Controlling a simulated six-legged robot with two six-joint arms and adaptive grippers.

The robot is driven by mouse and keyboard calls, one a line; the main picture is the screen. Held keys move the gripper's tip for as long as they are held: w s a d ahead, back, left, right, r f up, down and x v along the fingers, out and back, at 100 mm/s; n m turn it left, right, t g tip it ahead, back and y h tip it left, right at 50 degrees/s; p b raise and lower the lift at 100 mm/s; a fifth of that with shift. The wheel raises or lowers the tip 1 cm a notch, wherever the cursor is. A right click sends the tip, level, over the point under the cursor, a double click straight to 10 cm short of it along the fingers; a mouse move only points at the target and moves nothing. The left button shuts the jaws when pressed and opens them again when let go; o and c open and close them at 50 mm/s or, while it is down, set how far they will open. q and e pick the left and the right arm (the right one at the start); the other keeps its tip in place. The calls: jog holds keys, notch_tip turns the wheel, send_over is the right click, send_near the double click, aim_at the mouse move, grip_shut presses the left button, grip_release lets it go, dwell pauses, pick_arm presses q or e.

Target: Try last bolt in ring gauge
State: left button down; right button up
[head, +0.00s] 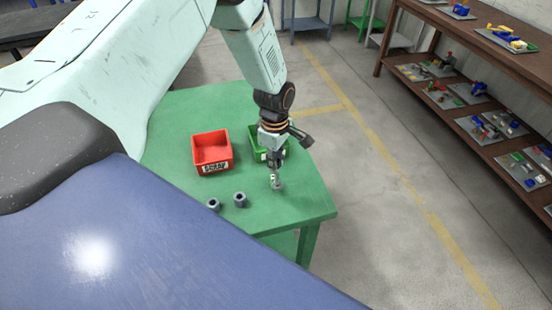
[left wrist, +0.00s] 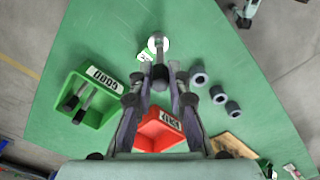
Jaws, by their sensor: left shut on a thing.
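My left gripper (head: 276,165) is over the green table, pointing down. In the left wrist view my left gripper (left wrist: 170,78) is shut on a grey bolt (left wrist: 161,54). The bolt is at the small pale ring gauge (head: 276,184), which also shows in the left wrist view (left wrist: 158,40); I cannot tell how far the bolt is in it. A green GOOD bin (left wrist: 70,102) holds two bolts and is partly hidden behind my gripper in the head view. A red SCRAP bin (head: 213,157) looks empty. My right gripper is not in view.
Three dark grey round holders with empty holes, one of them here (left wrist: 198,78), stand in a row on the green table (head: 285,212). The head view shows two. Shelves (head: 480,85) with parts stand at the right, past clear floor.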

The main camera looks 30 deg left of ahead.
pick_arm(q)
jog(key=shift+w, duration=0.15)
dwell(0.5)
jog(key=shift+f, duration=0.1)
jog(key=shift+f, duration=0.35)
jog(key=shift+r, duration=0.1)
dwell(0.6)
jog(key=shift+r+p, duration=0.35)
jog(key=shift+p, duration=0.2)
